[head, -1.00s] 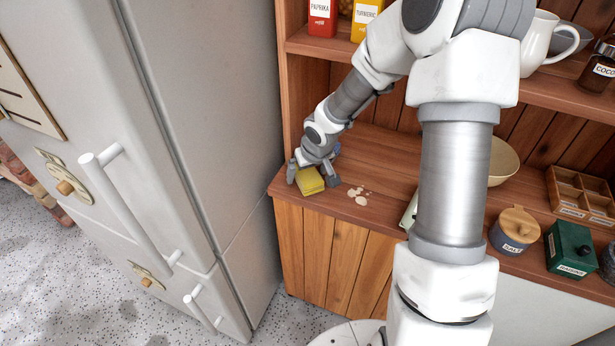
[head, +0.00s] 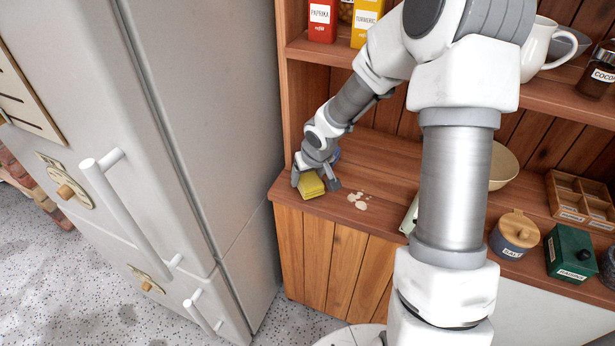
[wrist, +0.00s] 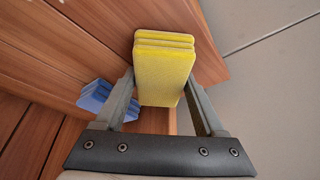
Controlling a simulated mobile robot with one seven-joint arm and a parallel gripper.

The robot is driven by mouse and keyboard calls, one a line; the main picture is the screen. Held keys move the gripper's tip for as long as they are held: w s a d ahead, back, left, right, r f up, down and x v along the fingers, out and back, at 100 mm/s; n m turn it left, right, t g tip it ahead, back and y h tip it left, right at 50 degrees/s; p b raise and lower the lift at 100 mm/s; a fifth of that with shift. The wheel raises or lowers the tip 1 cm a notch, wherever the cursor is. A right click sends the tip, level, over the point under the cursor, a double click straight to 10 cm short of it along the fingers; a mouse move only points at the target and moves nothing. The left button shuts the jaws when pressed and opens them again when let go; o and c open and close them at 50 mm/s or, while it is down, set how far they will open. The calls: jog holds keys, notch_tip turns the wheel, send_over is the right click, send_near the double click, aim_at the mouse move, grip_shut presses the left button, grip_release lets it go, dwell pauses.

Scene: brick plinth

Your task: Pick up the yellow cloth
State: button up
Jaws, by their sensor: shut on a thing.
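The yellow cloth (head: 311,185) is a thick folded stack at the left front corner of the wooden counter. It also shows in the wrist view (wrist: 164,72), upright between the two fingers. My gripper (head: 316,183) is shut on it, with one finger on each side; in the wrist view my gripper (wrist: 162,95) shows both fingers against the cloth's edges. I cannot tell whether the cloth is lifted clear of the counter.
A blue folded cloth (wrist: 96,97) lies close by, mostly hidden behind my gripper in the head view. Pale crumbs (head: 358,200) lie to the right on the counter (head: 385,165). The fridge (head: 215,130) stands close on the left. A salt jar (head: 515,232) is further right.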

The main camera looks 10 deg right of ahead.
aim_at(309, 175)
notch_tip(309, 175, up, 5)
jog(key=shift+d+r+p, duration=0.1)
jog(key=shift+p, duration=1.1)
jog(key=s+d+r+p, duration=0.5)
jog(key=s+d+r, duration=0.1)
jog(key=s+d, duration=0.1)
jog(key=shift+s+d+p, duration=0.2)
jog(key=shift+s+p, duration=0.1)
jog(key=shift+s, duration=0.6)
jog(key=shift+f, duration=0.1)
